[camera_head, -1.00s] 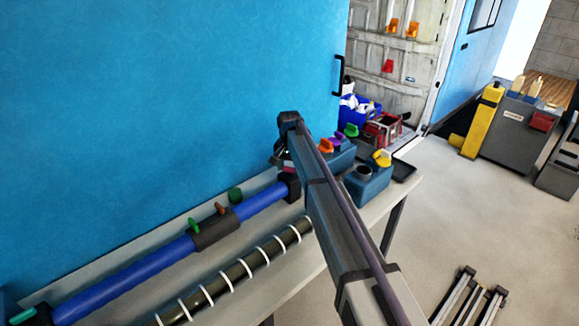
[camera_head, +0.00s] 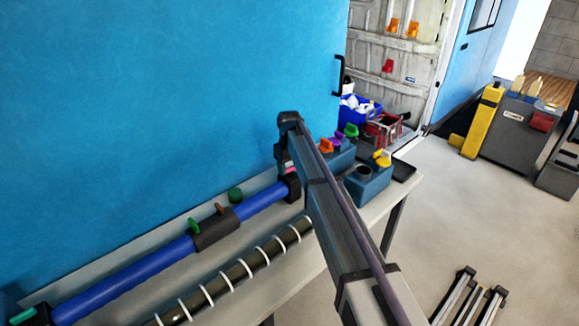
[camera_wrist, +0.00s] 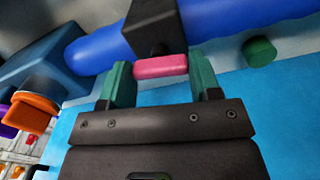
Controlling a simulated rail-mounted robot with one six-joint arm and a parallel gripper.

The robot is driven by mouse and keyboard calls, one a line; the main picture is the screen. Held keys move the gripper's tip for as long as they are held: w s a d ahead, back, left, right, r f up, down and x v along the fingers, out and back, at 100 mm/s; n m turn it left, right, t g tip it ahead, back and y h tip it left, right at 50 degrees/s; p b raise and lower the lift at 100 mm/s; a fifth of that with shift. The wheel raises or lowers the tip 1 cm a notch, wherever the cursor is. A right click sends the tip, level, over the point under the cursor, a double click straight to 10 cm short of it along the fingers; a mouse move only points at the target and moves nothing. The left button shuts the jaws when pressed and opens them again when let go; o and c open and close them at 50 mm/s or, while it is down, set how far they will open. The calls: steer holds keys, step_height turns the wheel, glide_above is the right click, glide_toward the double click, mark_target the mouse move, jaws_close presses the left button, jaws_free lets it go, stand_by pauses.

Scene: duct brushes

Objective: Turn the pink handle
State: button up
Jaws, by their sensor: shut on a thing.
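The pink handle (camera_wrist: 160,66) is a small rounded bar at the end of a black block (camera_wrist: 152,28) on the blue pipe (camera_wrist: 235,18). In the wrist view it lies across the view between the two green fingers of my gripper (camera_wrist: 161,72), which is shut on it. In the head view a small bit of the pink handle (camera_head: 290,170) shows by the right end of the blue pipe (camera_head: 130,275). My arm covers most of my gripper there.
A green knob (camera_wrist: 259,51) is right of the handle. A ribbed dark hose (camera_head: 240,270) lies in front of the pipe on the bench. Blue blocks with orange and yellow handles (camera_head: 368,182) stand at the right end of the bench.

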mark_target(290, 167)
steer(key=shift+n, duration=0.7)
steer(key=o, duration=0.9)
step_height(290, 167, up, 11)
steer(key=p, duration=1.1)
steer(key=shift+f, duration=0.1)
